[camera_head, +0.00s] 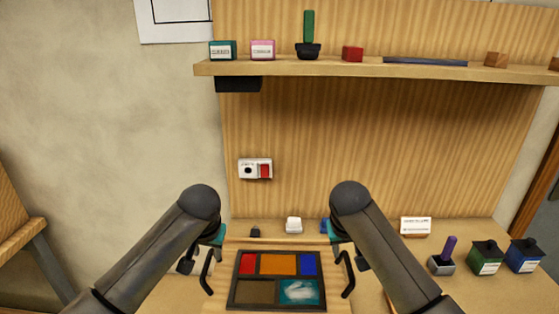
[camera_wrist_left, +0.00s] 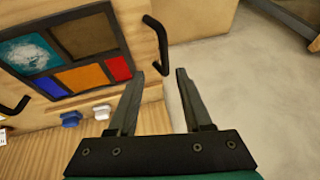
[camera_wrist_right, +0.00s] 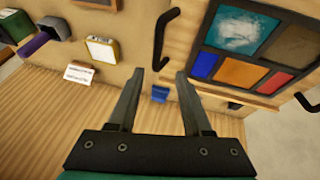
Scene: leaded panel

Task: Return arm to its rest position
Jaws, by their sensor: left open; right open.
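The leaded panel (camera_head: 232,293) has a dark frame with red, orange, blue, brown and white-smeared teal panes. It lies on a wooden board between two black handles (camera_head: 207,270) (camera_head: 347,273). My left gripper (camera_head: 186,266) is left of the panel, and my right gripper (camera_head: 362,263) is right of it. In the left wrist view my left gripper (camera_wrist_left: 160,74) is open and empty, near a handle (camera_wrist_left: 157,43). In the right wrist view my right gripper (camera_wrist_right: 158,73) is open and empty, near the other handle (camera_wrist_right: 161,38). My forearms hide parts of the bench.
A white box with a red part (camera_head: 255,169) is on the back wall.

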